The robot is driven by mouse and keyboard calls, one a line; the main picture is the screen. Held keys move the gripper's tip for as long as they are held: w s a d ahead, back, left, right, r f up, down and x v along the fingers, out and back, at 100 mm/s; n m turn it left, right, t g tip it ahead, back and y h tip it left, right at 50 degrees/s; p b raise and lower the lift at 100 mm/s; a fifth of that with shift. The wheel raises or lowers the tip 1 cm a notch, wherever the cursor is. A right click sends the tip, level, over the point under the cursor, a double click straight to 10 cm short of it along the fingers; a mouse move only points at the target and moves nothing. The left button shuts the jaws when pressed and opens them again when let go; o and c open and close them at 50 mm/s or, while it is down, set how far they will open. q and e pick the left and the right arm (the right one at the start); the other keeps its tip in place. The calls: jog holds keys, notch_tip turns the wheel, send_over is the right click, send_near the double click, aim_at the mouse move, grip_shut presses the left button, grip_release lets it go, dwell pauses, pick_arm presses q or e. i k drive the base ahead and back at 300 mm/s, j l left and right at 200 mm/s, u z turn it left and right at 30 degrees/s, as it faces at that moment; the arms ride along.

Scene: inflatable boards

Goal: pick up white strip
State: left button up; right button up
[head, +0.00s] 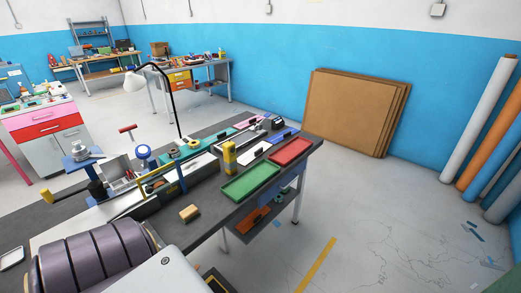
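A long workbench (212,243) runs diagonally through the middle of the head view. A pale, flat white piece (198,172) lies on it behind a dark rail; it may be the white strip, but it is too small to tell. A second whitish flat piece (257,153) lies between the yellow block and the red tray. Neither of my grippers can be made out in the view, and nothing is seen held.
A green tray (250,182) and a red tray (291,151) lie along the bench's near right edge. A yellow block (230,157) stands upright beside them. A tan block (189,213) lies nearer. A black lamp (170,95) rises behind. The floor at right is mostly clear.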

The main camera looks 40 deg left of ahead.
aim_at(245, 158)
jog(key=i+l+u, duration=0.1)
jog(key=i+u, duration=0.35)
jog(key=i, duration=0.35)
jog(key=i+u, duration=0.3)
jog(key=i+l+u, duration=0.3)
jog(key=i, duration=0.15)
jog(key=j, duration=0.1)
